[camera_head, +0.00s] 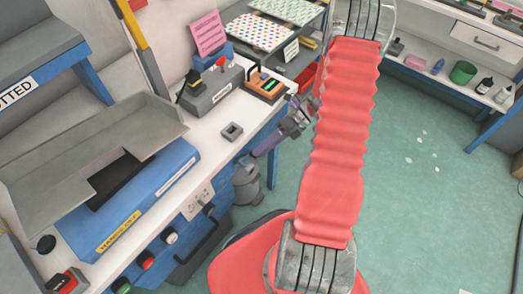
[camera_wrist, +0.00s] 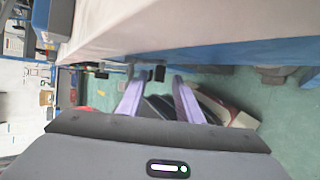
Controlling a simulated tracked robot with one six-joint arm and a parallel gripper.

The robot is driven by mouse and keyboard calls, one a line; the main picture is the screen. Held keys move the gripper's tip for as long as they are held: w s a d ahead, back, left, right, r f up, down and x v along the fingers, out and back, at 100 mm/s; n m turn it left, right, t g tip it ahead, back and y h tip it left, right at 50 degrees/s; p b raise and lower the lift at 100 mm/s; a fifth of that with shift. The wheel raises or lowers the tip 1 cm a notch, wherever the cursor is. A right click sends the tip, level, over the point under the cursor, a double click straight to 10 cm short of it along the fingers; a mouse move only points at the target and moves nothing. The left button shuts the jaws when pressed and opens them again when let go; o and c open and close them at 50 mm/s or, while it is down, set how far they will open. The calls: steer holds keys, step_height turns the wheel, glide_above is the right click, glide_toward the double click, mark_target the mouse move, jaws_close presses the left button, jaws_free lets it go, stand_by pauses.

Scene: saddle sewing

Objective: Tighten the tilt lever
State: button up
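My gripper (camera_head: 262,148) is beside the right edge of the white workbench (camera_head: 222,153), below its top. In the wrist view, my gripper (camera_wrist: 158,79) has its two purple fingers spread apart, with nothing visibly clamped between them. A small black block (camera_wrist: 158,73) on a dark stem shows under the bench edge, between the fingertips in the picture. It may be the tilt lever, but I cannot tell for sure, nor whether the fingers touch it. In the head view my red-sleeved arm stands between the bench and the open floor, and no lever can be made out.
A blue machine (camera_head: 165,185) with a grey tray sits on the bench. A grey canister (camera_head: 246,184) stands below the bench edge. In the wrist view the pale bench side runs close above the fingers. Green floor (camera_head: 420,200) is mostly clear at right.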

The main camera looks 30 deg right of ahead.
steer(key=v, duration=1.3)
steer(key=shift+f, duration=0.15)
